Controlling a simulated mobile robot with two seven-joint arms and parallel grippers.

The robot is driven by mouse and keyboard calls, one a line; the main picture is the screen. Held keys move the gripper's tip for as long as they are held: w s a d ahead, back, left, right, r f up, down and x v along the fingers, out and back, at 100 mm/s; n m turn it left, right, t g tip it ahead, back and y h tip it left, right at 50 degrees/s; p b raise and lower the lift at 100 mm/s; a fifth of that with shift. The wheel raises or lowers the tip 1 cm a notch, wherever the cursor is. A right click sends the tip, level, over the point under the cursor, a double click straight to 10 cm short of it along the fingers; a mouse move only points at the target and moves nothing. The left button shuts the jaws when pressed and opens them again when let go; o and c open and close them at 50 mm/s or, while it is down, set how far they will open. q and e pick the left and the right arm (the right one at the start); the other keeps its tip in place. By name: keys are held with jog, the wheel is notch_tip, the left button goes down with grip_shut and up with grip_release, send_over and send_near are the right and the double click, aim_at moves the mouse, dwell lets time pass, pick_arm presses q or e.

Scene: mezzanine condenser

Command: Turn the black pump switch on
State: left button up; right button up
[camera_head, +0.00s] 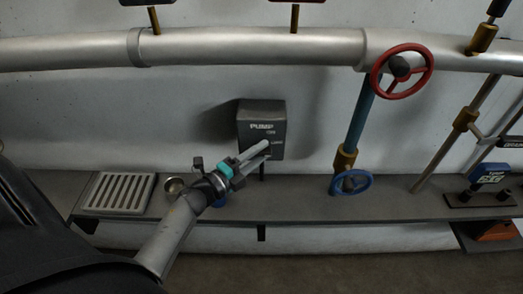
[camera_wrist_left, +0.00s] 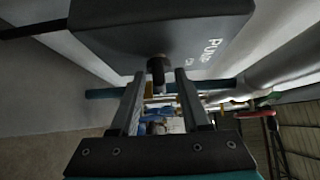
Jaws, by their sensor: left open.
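The dark pump box (camera_head: 262,114), lettered "PUMP", is mounted on the wall above the shelf. It also fills the top of the left wrist view (camera_wrist_left: 120,30). The black switch (camera_wrist_left: 157,68) sticks out of the box's face and stands between the finger ends of my left gripper (camera_wrist_left: 160,88) in that view. I cannot tell whether the fingers touch it. My left gripper (camera_head: 259,154) is open in front of the box's lower part and hides the switch in the head view. My right gripper does not show.
A thick pipe (camera_head: 240,46) crosses above.

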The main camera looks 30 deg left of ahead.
pick_arm(q)
jog(key=shift+w+d, duration=0.15)
jog(key=shift+w, duration=0.3)
grip_shut()
dwell(0.4)
